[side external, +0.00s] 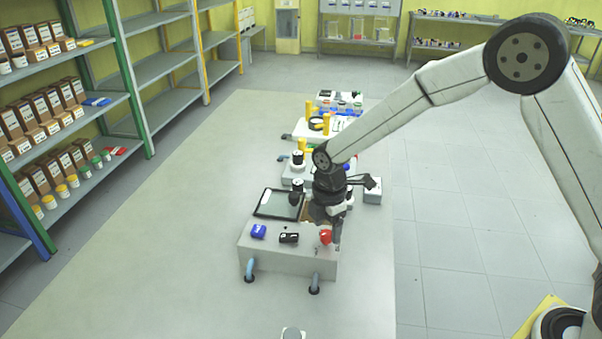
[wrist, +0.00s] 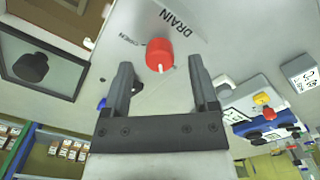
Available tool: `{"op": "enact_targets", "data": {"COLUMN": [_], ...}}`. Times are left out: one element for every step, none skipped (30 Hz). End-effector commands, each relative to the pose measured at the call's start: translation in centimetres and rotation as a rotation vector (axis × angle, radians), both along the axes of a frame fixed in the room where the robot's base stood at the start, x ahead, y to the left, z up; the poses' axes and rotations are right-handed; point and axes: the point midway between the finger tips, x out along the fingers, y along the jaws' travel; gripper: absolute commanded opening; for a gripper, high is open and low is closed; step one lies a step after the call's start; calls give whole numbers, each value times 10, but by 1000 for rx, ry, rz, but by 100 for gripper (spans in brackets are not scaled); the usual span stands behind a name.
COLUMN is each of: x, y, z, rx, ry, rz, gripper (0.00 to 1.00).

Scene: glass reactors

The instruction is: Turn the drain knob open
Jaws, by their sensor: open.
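The drain knob (wrist: 160,55) is a red round knob with a white pointer line. It sits on a grey panel under the printed word DRAIN, with OPEN printed to its left in the wrist view. The pointer line faces down in that view, toward my gripper. In the side view the red knob (side external: 325,237) is at the right end of the front unit's top. My gripper (wrist: 158,72) is open, its two dark fingers on either side of the knob in the wrist view. In the side view my gripper (side external: 328,222) is just above the knob; I cannot tell whether it touches.
Shelves with boxes (side external: 45,110) line the left wall. The floor left of the units is clear.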

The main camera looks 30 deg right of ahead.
Motion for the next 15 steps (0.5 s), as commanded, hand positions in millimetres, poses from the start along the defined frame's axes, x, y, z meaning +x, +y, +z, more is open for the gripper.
{"op": "enact_targets", "data": {"x": [0,0,0,0,0,0,0,0,0,0,0,0,0,0,0], "y": [0,0,0,0,0,0,0,0,0,0,0,0,0,0,0], "z": [-6,-8,-11,-13,-15,-16,-17,-18,-18,-19,-19,-19,-19,-19,-19], "rx": [-1,0,0,0,0,0,0,0,0,0,0,0,0,0,0], "ry": [2,0,0,0,0,0,0,-1,-2,-2,-2,-2,-2,-2,-2], "rz": [0,0,0,0,0,0,0,0,0,0,0,0,0,0,0], "gripper": [76,76,76,76,76,76,76,76,76,76,76,76,76,76,76]}}
